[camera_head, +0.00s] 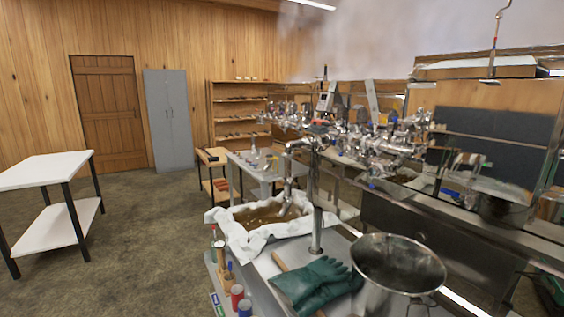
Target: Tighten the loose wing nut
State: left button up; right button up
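I cannot pick out a wing nut in the head view. A dense row of shiny pipes, valves and fittings (385,137) runs along the evaporator at centre right. Its parts are too small and crowded to tell any loose one. A metal spout on a post (315,195) stands in front, over a cloth-lined basin of brown liquid (265,216). Neither of my grippers shows in the view.
Green gloves (313,283) and a steel pot (398,268) sit on the near counter. Small bottles and jars (237,298) stand at its left edge. A white table (45,170) is at left. The floor (140,230) between is clear. Steam hangs above the evaporator.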

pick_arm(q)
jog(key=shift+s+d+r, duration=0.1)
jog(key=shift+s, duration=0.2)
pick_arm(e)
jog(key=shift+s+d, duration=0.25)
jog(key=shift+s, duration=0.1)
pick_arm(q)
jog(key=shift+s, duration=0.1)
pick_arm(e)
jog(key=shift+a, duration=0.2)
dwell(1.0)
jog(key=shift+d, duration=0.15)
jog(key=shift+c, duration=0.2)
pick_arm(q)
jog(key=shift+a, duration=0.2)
